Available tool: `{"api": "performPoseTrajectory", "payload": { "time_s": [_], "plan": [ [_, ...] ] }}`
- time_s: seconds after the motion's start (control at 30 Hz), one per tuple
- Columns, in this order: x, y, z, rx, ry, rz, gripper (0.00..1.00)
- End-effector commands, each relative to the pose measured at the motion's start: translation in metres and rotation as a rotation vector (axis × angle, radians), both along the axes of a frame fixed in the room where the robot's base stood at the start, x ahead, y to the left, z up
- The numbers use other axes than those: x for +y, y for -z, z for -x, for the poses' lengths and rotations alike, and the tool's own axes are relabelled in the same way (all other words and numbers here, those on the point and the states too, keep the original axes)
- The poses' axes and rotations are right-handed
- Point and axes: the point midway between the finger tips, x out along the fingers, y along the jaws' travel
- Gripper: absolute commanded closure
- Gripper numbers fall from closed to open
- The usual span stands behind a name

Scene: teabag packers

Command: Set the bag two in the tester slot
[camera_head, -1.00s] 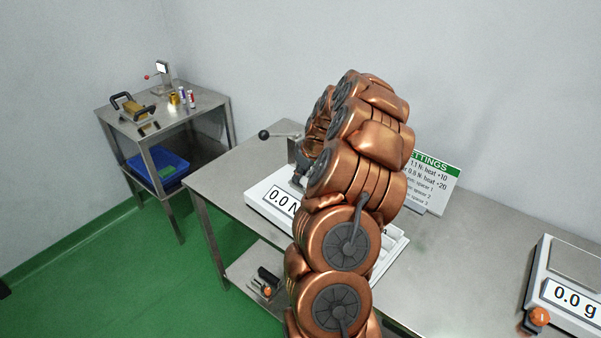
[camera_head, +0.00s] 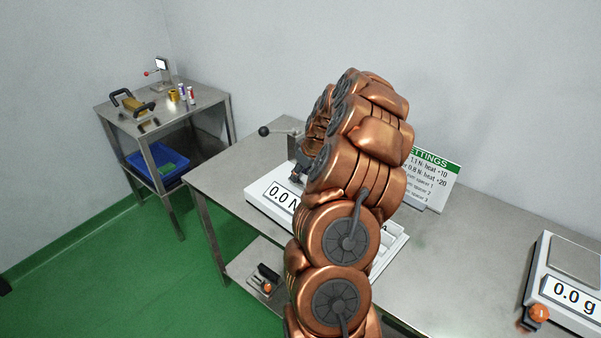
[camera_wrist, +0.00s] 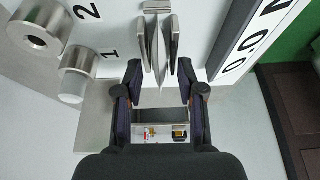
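The tester (camera_head: 262,206) is a white unit on the middle table with a display reading 0.0 N. In the wrist view its slot shows as two upright metal plates (camera_wrist: 173,50). A thin pale bag (camera_wrist: 158,50) is seen edge-on between the plates; I cannot read a number on it. My gripper (camera_wrist: 160,80) is open, with its dark fingers apart on either side of the bag's near end. Neither finger visibly touches the bag. In the head view my arm hides most of the gripper and the slot.
Two metal cylinders (camera_wrist: 34,36) stand by the numbers 1 and 2, left of the slot. A lever with a black knob (camera_head: 264,132) sticks out at the tester.

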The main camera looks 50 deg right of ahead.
Motion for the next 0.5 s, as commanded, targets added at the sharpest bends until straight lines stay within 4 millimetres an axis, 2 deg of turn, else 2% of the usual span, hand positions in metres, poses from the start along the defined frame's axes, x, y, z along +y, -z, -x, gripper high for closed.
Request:
{"api": "performPoseTrajectory", "payload": {
  "time_s": [0.17, 0.27, 0.5],
  "plan": [
    [-0.001, -0.007, 0.002, -0.002, 0.000, 0.001, 0.61],
    [0.000, -0.018, 0.006, -0.002, -0.001, 0.001, 0.61],
    [-0.001, -0.054, 0.021, -0.005, 0.002, 0.004, 0.61]
  ]
}}
